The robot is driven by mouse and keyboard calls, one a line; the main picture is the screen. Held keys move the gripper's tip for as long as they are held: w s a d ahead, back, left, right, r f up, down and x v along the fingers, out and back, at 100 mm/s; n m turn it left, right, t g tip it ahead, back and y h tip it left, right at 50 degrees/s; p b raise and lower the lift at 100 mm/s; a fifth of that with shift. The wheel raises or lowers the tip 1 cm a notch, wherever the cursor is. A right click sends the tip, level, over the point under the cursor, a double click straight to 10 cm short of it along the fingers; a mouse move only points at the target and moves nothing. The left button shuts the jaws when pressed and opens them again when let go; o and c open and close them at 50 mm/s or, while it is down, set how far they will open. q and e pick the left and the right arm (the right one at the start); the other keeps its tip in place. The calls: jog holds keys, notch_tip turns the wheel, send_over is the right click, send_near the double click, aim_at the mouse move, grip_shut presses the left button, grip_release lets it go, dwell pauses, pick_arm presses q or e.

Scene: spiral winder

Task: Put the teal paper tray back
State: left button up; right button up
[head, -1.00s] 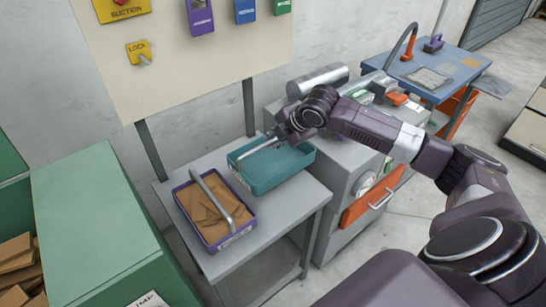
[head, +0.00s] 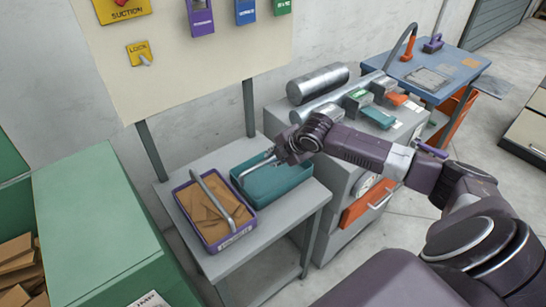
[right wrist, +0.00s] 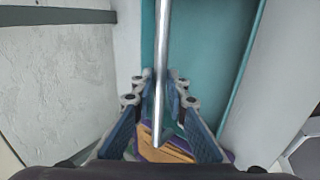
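The teal paper tray (head: 282,189) is on the grey table, right of the purple tray, and looks empty inside. It looks upright and level, and seems to rest on the tabletop. Its thin metal handle (head: 255,168) is partly hidden by my right gripper (head: 274,157). The teal floor of the tray (right wrist: 205,50) shows beyond. My left gripper is not in view.
A purple tray (head: 247,225) with brown pieces and its own handle stands close on the left. The grey table (head: 290,222) has bare room in front. A grey cabinet (head: 335,178) with metal rollers (head: 317,83) stands right. A green cabinet (head: 95,225) is left.

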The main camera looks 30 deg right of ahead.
jog(key=shift+o, duration=1.4)
jog(key=shift+r, duration=0.1)
jog(key=v, duration=1.2)
jog(key=shift+b, duration=0.3)
jog(key=shift+w, duration=0.1)
